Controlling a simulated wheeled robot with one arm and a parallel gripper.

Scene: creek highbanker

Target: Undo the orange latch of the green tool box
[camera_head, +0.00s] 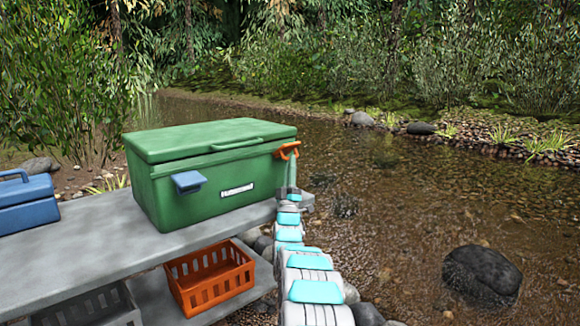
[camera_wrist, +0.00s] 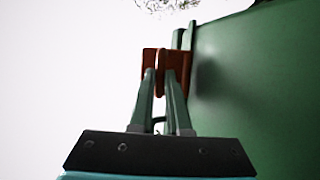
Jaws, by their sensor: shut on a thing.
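The green tool box (camera_head: 210,190) stands on a grey bench with its lid down. Its orange latch (camera_head: 288,150) is at the right end of the front, just under the lid edge; in the wrist view the orange latch (camera_wrist: 150,62) is at the fingertips. A blue latch (camera_head: 188,182) sits on the left part of the front. My gripper (camera_head: 291,165) is at the orange latch, and in the wrist view my gripper (camera_wrist: 161,75) has its two green fingers closed on it. The fingers hide part of the latch.
The grey bench (camera_head: 100,255) carries a blue box (camera_head: 27,204) at the left. An orange crate (camera_head: 212,280) and a grey crate (camera_head: 90,308) are below. Creek water and a dark rock (camera_head: 482,274) lie to the right.

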